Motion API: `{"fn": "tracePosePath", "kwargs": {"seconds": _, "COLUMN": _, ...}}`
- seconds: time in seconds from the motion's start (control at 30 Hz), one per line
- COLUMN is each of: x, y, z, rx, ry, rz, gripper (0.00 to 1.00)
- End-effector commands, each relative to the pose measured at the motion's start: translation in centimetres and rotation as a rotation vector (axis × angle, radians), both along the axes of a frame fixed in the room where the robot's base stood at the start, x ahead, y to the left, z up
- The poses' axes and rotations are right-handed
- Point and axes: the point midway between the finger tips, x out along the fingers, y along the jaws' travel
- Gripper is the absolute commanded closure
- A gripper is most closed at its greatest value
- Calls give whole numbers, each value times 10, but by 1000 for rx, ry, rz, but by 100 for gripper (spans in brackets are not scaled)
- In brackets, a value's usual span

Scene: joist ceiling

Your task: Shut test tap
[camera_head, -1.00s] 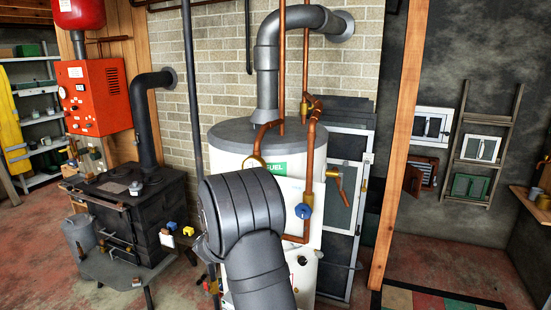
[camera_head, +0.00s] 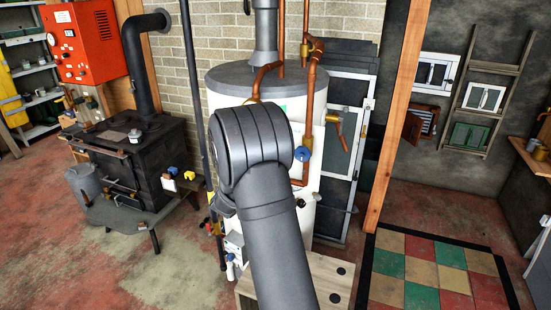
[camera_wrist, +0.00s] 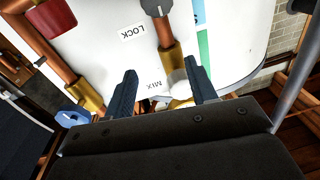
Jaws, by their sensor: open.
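A white tank (camera_head: 232,90) with copper pipes stands in the middle of the head view, partly hidden by my arm. A blue knob (camera_head: 302,154) sits on its front pipe, and it also shows at the lower left of the wrist view (camera_wrist: 72,117). A short pipe with a brass fitting (camera_head: 337,124) hangs to its right. I cannot tell which fitting is the test tap. In the wrist view my gripper (camera_wrist: 161,66) is open, facing the tank. A copper pipe with a brass fitting (camera_wrist: 172,62) and a pale rounded end lies between the fingers, with no visible grip.
A wooden post (camera_head: 392,130) rises right of the tank. LOCK and MIX labels show on the tank's panel (camera_wrist: 105,45). Checkered floor tiles (camera_head: 430,275) lie bare at lower right.

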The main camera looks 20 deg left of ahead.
Motion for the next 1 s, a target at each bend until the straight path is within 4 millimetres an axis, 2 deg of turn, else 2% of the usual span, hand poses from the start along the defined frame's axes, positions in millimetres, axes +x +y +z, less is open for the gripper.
{"fn": "tracePosePath", "kwargs": {"seconds": 0.03, "x": 2, "y": -14, "z": -7, "rx": -13, "ry": -10, "rz": 20, "gripper": 48}}
{"fn": "tracePosePath", "kwargs": {"seconds": 0.33, "x": 6, "y": -91, "z": -25, "rx": -94, "ry": -108, "rz": 213, "gripper": 48}}
{"fn": "tracePosePath", "kwargs": {"seconds": 0.47, "x": -5, "y": -120, "z": -38, "rx": -112, "ry": -112, "rz": 325, "gripper": 48}}
{"fn": "tracePosePath", "kwargs": {"seconds": 0.6, "x": -29, "y": -147, "z": -56, "rx": -111, "ry": -83, "rz": 458, "gripper": 48}}
{"fn": "tracePosePath", "kwargs": {"seconds": 0.8, "x": -65, "y": -170, "z": -75, "rx": -82, "ry": -22, "rz": 612, "gripper": 48}}
{"fn": "tracePosePath", "kwargs": {"seconds": 1.0, "x": -80, "y": -174, "z": -81, "rx": -62, "ry": 7, "rz": 676, "gripper": 48}}
